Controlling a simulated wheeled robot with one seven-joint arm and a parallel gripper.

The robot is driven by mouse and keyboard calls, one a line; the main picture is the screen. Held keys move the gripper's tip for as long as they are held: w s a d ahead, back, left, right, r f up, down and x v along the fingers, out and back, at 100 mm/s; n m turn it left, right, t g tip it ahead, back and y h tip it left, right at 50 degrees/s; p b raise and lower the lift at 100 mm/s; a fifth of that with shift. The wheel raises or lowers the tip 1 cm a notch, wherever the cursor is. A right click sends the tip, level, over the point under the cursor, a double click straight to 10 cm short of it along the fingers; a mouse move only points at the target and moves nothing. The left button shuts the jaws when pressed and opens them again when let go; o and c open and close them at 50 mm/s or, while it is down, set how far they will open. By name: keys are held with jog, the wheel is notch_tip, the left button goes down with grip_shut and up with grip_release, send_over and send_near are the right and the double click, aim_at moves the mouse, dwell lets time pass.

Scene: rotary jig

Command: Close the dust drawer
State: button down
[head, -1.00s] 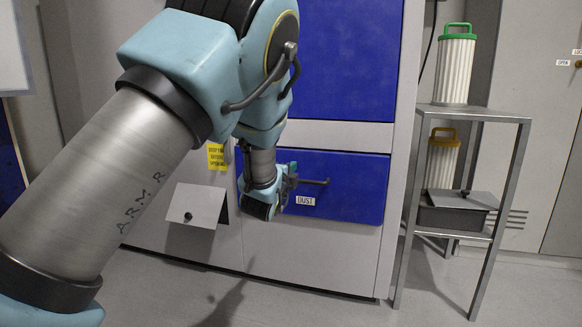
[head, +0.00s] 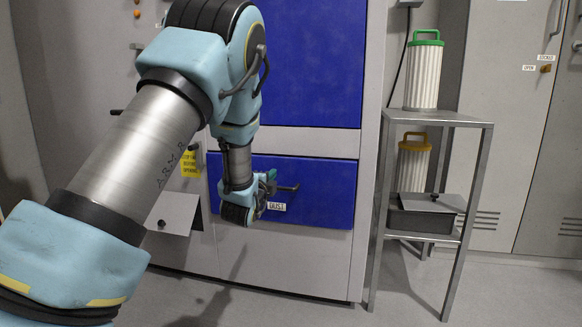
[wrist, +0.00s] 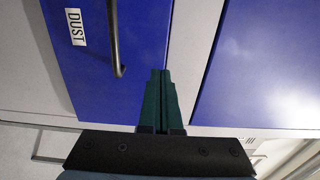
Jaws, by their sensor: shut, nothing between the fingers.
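The dust drawer (head: 325,195) is a blue front low in the grey machine, with a dark bar handle (head: 288,187) and a white DUST label (head: 277,206). It looks close to flush with the machine, but I cannot tell whether a small gap remains. My gripper (head: 270,183) is in front of the drawer's left part, beside the handle. In the wrist view my gripper's green fingers (wrist: 161,72) are together and empty, over the drawer front (wrist: 95,85) near its edge. The handle (wrist: 114,40) is left of the fingertips there, apart from them. Contact with the drawer front is unclear.
A metal stand (head: 440,117) at the right holds a green-topped filter (head: 423,75), a yellow-topped filter (head: 412,165) and a grey bin (head: 420,218). A pale flap (head: 172,213) sticks out left of the drawer. Floor shows in front of the machine.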

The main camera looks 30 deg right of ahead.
aim_at(284, 161)
jog(key=b+x, duration=0.2)
jog(key=x, duration=0.8)
jog(key=shift+w+d+f, duration=0.1)
jog(key=shift+w+d, duration=0.15)
jog(key=shift+w, duration=0.05)
jog(key=shift+w+d, duration=0.3)
jog(key=shift+w, duration=0.05)
jog(key=shift+x, duration=1.15)
jog(key=shift+d+r, duration=0.15)
jog(key=shift+r, duration=0.15)
